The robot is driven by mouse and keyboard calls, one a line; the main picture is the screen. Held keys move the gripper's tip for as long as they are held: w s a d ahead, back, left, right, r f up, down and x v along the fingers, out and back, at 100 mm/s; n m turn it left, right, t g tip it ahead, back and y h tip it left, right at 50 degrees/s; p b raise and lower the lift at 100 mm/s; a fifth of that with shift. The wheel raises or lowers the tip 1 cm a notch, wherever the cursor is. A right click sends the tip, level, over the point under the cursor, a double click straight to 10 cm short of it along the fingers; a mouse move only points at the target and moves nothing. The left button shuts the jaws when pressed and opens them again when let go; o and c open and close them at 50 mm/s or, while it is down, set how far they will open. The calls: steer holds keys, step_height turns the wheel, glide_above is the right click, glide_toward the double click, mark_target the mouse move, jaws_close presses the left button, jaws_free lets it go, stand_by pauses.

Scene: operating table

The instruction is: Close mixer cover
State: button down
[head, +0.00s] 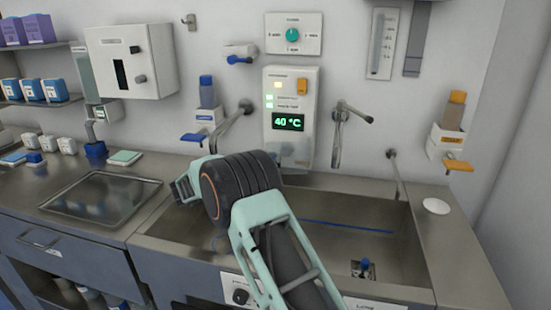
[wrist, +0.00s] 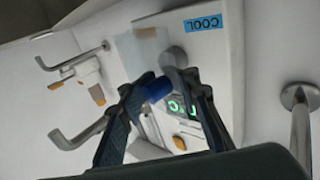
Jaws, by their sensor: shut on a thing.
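The mixer is a pale wall box (head: 270,105) above the sink. Its green display reads 40 °C, with small lights and an orange button above. In the wrist view its display (wrist: 181,106) is turned and partly behind a finger. A pale translucent panel (wrist: 135,48), possibly the cover, shows beside a grey round knob (wrist: 171,55). My gripper (wrist: 164,82) is in front of the box, its fingers closed around a small blue piece (wrist: 156,89). I cannot tell whether this piece belongs to the cover.
Metal spouts (head: 338,135) and (head: 232,127) stick out on both sides of the box. The steel sink (head: 405,250) lies below my arm. A metal tray (head: 95,196) rests on the left counter. A bottle holder (head: 446,142) hangs at the right.

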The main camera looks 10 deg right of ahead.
steer(key=shift+w+a, duration=0.5)
steer(key=shift+a, duration=0.2)
steer(key=c, duration=1.8)
jaws_free()
steer(key=shift+o, duration=0.2)
steer(key=shift+s, duration=0.1)
steer(key=shift+d, duration=0.15)
steer(key=v, duration=1.2)
steer(key=shift+s+r, duration=0.1)
steer(key=shift+c, duration=0.4)
